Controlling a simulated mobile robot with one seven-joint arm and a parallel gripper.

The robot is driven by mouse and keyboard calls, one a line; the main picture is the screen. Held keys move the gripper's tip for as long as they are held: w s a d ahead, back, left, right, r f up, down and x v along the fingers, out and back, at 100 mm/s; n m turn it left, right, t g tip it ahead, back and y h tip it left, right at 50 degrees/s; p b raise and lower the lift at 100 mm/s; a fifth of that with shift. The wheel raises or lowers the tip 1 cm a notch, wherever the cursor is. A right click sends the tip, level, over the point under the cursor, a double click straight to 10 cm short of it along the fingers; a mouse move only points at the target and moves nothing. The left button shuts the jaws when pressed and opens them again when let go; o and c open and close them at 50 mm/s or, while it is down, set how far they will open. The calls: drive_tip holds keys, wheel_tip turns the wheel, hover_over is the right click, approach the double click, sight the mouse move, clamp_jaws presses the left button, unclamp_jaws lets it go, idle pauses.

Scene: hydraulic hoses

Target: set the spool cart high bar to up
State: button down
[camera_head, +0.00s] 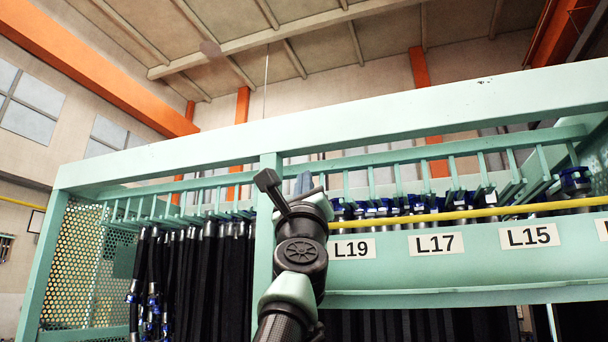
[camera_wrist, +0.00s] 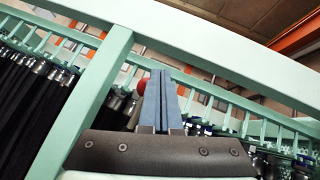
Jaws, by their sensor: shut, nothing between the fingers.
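A long yellow bar (camera_head: 470,214) runs nearly level across the front of the green hose rack, just above the label panel. Its left end is hidden behind my arm. I take it to be the high bar. My gripper (camera_head: 303,183) is in front of the rack, left of the visible bar and near the green upright post. In the wrist view my gripper's blue fingers (camera_wrist: 161,75) are together and empty. A red ball (camera_wrist: 142,87) shows just left of the fingers and partly behind them. I cannot tell if they touch.
The rack's thick top beam (camera_head: 330,125) passes above my gripper. The upright post (camera_head: 267,235) stands close on its left. Black hoses (camera_head: 205,280) hang at left. A panel labelled L19, L17 and L15 (camera_head: 440,262) is at right. Several blue-capped hose ends sit behind the bar.

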drive_tip(key=shift+w+d+r+g+p, duration=0.1)
drive_tip(key=shift+w+r+g+p, duration=0.1)
drive_tip(key=shift+w+g+p, duration=0.35)
drive_tip(key=shift+w+d+m, duration=0.1)
drive_tip(key=shift+w+m, duration=0.2)
drive_tip(key=shift+f, duration=0.1)
